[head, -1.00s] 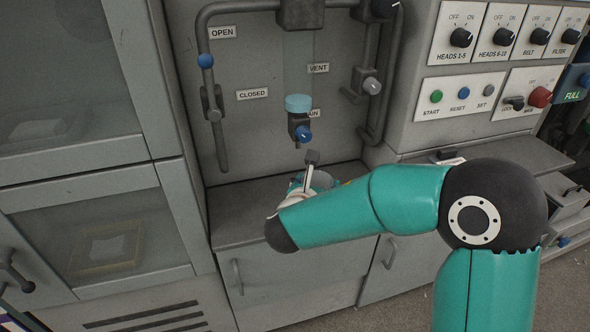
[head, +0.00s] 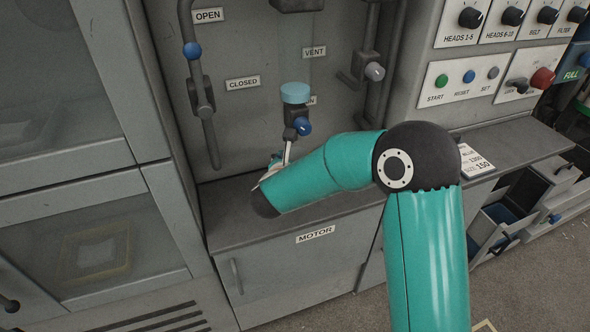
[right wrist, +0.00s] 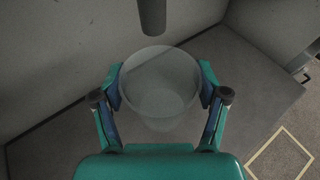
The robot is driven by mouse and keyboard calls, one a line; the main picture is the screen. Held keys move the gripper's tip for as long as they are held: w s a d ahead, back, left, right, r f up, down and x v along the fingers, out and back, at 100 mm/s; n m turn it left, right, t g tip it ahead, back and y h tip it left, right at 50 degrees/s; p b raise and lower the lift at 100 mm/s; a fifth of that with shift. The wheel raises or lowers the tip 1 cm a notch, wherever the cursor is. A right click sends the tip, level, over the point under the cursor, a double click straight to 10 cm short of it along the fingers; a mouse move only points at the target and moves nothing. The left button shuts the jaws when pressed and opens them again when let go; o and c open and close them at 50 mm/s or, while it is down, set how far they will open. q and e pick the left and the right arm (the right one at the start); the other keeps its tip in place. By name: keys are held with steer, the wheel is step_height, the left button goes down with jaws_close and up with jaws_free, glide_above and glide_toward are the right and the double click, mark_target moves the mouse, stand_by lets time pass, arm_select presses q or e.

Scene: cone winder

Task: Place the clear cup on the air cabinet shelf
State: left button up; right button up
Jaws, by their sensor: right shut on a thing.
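The clear cup (right wrist: 160,88) shows in the right wrist view, upright between the two fingers. My right gripper (right wrist: 160,92) is shut on it, one finger against each side. A dark pipe end (right wrist: 152,15) is just beyond the cup's rim in that view. In the head view my right forearm reaches in over the air cabinet shelf (head: 222,215), and the wrist hides the cup and most of the gripper (head: 277,165). The gripper is below the drain valve with the blue knob (head: 303,126). My left gripper is not in view.
Pipes with a blue ball handle (head: 192,50) run up the cabinet's back panel. A control panel (head: 470,82) with knobs and buttons is at the right. A paper card (head: 477,161) lies on the ledge there. The shelf's left part is bare.

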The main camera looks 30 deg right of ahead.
step_height(320, 180, down, 3)
steer(key=shift+d+b, duration=0.1)
steer(key=shift+b, duration=0.4)
steer(key=shift+w+f, duration=0.1)
steer(key=shift+w, duration=0.2)
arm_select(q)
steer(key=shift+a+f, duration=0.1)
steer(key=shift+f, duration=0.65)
arm_select(e)
steer(key=shift+s, duration=0.1)
steer(key=shift+s, duration=0.1)
steer(key=o, duration=1.3)
steer(key=shift+c, duration=0.2)
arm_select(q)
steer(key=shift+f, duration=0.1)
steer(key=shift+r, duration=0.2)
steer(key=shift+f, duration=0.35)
arm_select(e)
steer(key=v, duration=1.2)
